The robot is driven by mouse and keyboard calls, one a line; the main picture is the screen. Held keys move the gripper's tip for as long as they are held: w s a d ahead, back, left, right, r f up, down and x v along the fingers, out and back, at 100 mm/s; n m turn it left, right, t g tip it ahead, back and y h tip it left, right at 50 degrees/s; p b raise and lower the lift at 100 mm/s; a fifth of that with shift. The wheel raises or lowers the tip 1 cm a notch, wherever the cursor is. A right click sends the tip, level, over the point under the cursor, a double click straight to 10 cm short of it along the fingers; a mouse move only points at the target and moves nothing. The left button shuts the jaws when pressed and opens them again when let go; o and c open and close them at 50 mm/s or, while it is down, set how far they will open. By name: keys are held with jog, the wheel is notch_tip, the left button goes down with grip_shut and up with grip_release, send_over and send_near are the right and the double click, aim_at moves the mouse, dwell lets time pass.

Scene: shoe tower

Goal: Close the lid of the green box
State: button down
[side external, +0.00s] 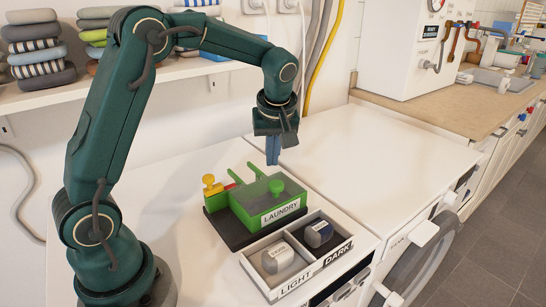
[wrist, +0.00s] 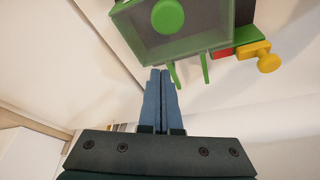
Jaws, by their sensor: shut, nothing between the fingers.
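The green box (side external: 281,215), labelled LAUNDRY, sits on a dark base plate (side external: 229,234) on the white worktop. Its grey see-through lid (side external: 251,196) has a green round knob (side external: 277,187) and appears to lie flat over the box; I cannot tell whether it is fully seated. The lid (wrist: 206,35) and knob (wrist: 168,16) also show in the wrist view. Two green arms (wrist: 204,68) stick out from the box's back edge. My gripper (side external: 272,163) is shut and empty, pointing down above and behind the box, apart from it. Its blue fingers (wrist: 160,72) are together in the wrist view.
A yellow knob (side external: 209,181) and red piece (wrist: 222,52) sit at the box's side. A divided tray (side external: 328,283) marked LIGHT and DARK, holding two rolled items, stands in front. Folded cloths lie on the back shelf. The worktop right of the box is clear.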

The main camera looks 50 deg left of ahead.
jog(key=s+d+r+t, duration=0.1)
jog(key=s+d+r, duration=0.1)
jog(key=r, duration=0.4)
jog(key=s+d+r, duration=0.2)
jog(key=s+r, duration=0.1)
jog(key=r, duration=0.4)
jog(key=s+d+f+m+t+h, duration=0.1)
jog(key=s+d+f+m, duration=0.2)
jog(key=s+m, duration=0.3)
jog(key=s+d+f+m+t+h, duration=0.1)
jog(key=s+d+f+m+h, duration=0.1)
jog(key=s+d+f+m, duration=0.2)
jog(key=s+f+m, duration=0.1)
jog(key=s+m, duration=0.1)
jog(key=s, duration=0.1)
jog(key=shift+f+m+t+h, duration=0.15)
jog(key=shift+m+t+h, duration=0.15)
jog(key=shift+t, duration=0.1)
